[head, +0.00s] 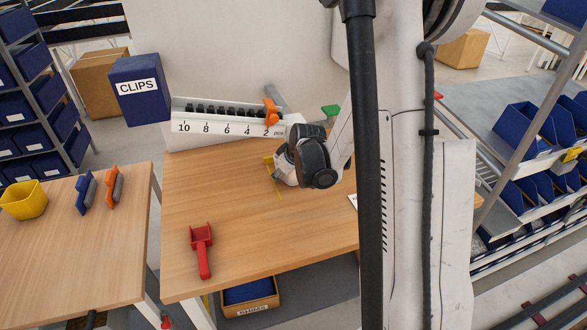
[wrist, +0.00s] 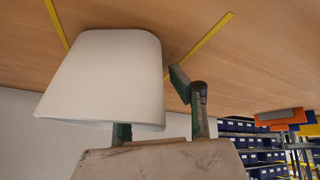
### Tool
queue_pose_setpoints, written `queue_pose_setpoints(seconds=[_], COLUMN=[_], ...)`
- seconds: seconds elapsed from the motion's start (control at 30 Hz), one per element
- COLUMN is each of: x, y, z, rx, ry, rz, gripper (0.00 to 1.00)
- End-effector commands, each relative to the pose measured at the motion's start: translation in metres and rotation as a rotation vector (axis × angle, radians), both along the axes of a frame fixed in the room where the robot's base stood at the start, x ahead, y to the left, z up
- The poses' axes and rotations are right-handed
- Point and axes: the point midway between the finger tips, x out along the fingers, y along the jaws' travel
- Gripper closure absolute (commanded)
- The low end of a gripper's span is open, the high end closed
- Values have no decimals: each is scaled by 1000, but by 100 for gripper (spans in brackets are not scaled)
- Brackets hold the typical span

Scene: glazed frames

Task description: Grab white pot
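The white pot (wrist: 105,78) is large in the left half of the wrist view, which shows the table at the top. Its narrow end is toward the table and its wider rim faces my gripper (wrist: 158,110). One dark green finger passes out of sight at the rim; I cannot tell whether it is inside or behind the pot. The other finger stands just right of the pot with a visible gap. My gripper is open. In the head view my wrist is low over the wooden table (head: 220,235), and I cannot separate the pot from the pale parts there.
Yellow tape marks the table around the pot. A numbered white rack (head: 220,127) with an orange handle stands behind. A red scoop (head: 202,250) lies at the front. A blue CLIPS bin (head: 139,88) stands back left. A yellow bin (head: 23,200) is on the left table.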

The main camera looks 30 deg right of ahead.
Motion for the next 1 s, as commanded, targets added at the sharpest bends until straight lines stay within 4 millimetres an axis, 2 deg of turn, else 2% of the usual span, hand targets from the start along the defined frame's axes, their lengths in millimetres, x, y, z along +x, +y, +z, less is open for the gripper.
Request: queue_pose_setpoints(seconds=[0.27,0.4,1.0], x=[-1,-1,0], y=[2,2,1], z=[-4,-3,0], rx=[2,2,1], ry=[5,5,3], rz=[2,2,1], gripper=[83,100,100])
